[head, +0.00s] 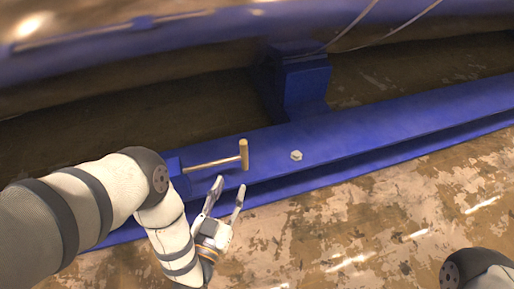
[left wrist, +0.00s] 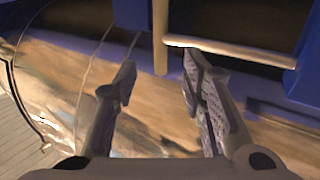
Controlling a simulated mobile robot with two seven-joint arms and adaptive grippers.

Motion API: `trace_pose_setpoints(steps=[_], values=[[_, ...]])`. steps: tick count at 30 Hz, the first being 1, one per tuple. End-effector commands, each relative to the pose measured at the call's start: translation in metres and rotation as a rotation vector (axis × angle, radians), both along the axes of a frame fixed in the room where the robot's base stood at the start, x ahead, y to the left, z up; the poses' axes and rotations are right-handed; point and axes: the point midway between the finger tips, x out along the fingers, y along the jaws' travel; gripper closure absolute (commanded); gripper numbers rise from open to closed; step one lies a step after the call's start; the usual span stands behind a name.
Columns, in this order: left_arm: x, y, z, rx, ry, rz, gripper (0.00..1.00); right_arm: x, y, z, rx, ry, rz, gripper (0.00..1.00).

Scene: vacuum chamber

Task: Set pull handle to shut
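The pull handle (head: 244,155) is a tan T-shaped handle on a thin rod that sticks out to the right from a blue block (head: 177,170) on the blue beam. My left gripper (head: 229,187) is open and empty, just below the handle's grip and apart from it in the head view. In the left wrist view the handle's grip (left wrist: 160,36) hangs at top centre, ahead of the open fingers (left wrist: 158,82), with its rod (left wrist: 230,50) running right to a blue block. Only a bit of my right arm shows at the lower right; its gripper is out of view.
A long blue beam (head: 360,137) runs across the scene, with a pale bolt (head: 296,155) on its top. A blue upright block (head: 304,80) stands behind it. The worn, patchy brown surface (head: 380,215) in front is clear.

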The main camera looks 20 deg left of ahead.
Motion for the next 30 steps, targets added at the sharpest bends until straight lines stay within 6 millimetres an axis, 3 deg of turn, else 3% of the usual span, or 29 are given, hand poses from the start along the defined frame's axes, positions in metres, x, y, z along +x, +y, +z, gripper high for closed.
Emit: trace_pose_setpoints(steps=[5,12,18,28,29,30], values=[[0.018,0.001,-0.002,0.001,-0.011,0.003,0.62,-0.004,0.000,-0.009,0.002,0.022,0.002,0.60],[0.080,0.001,-0.002,0.001,-0.010,0.003,0.62,-0.012,-0.001,-0.023,0.004,0.063,0.007,0.60],[0.114,0.001,-0.001,0.001,-0.009,0.002,0.62,-0.017,-0.002,-0.030,0.006,0.086,0.011,0.60],[0.122,0.001,0.002,0.000,-0.008,0.002,0.62,-0.017,-0.002,-0.030,0.006,0.089,0.011,0.60],[0.122,0.001,0.002,0.000,-0.008,0.002,0.64,-0.017,-0.002,-0.030,0.006,0.089,0.011,0.60],[0.122,0.001,0.002,0.001,-0.008,0.002,0.73,-0.017,-0.002,-0.030,0.006,0.089,0.011,0.60]])
